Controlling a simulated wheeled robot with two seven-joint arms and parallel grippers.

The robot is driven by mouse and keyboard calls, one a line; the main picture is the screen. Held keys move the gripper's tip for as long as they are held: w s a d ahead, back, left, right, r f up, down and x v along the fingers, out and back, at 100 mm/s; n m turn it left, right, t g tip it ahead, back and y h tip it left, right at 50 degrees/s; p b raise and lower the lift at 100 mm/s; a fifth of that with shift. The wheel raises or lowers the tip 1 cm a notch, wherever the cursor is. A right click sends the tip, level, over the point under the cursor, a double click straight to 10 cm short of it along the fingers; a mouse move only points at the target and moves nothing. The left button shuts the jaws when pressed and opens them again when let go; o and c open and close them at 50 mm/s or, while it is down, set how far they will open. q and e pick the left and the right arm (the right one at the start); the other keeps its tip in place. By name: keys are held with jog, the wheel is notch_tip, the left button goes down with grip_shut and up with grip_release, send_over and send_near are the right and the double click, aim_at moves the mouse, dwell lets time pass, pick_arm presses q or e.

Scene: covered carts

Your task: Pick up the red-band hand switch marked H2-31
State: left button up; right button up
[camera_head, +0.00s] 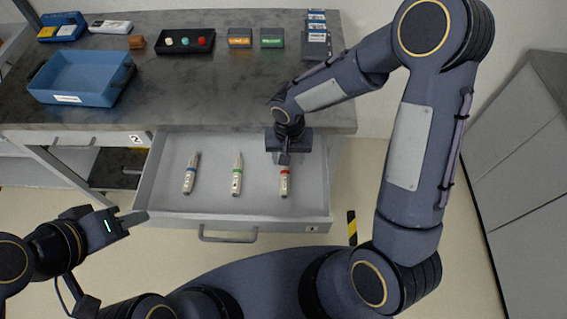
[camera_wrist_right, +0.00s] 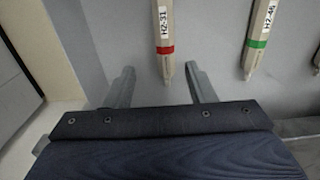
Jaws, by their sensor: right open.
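The red-band hand switch marked H2-31 (camera_wrist_right: 165,38) lies in the open drawer; in the head view (camera_head: 285,183) it is the rightmost of three switches. My right gripper (camera_wrist_right: 160,86) is open above the drawer, its two fingers apart on either side of the switch's narrow tip in the wrist view. I cannot tell the height between them. In the head view the right gripper (camera_head: 284,157) covers the tip end of the red-band switch. My left gripper (camera_head: 128,222) is in front of the drawer's left front corner, away from the switches; its finger gap does not show clearly.
A green-band switch (camera_head: 237,176), marked H2-46 in the wrist view (camera_wrist_right: 258,40), and a blue-band switch (camera_head: 190,175) lie to the left in the drawer (camera_head: 215,209). The tabletop (camera_head: 210,83) above holds a blue tray (camera_head: 110,98) and a black box (camera_head: 172,48). The drawer walls surround the switches.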

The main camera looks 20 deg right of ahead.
aim_at(285, 174)
jog(key=f, duration=0.4)
jog(key=a+f+p, duration=0.1)
jog(key=f, duration=0.1)
jog(key=shift+s+f, duration=0.2)
jog(key=shift+s, duration=0.05)
jog(key=shift+f, duration=0.65)
grip_shut()
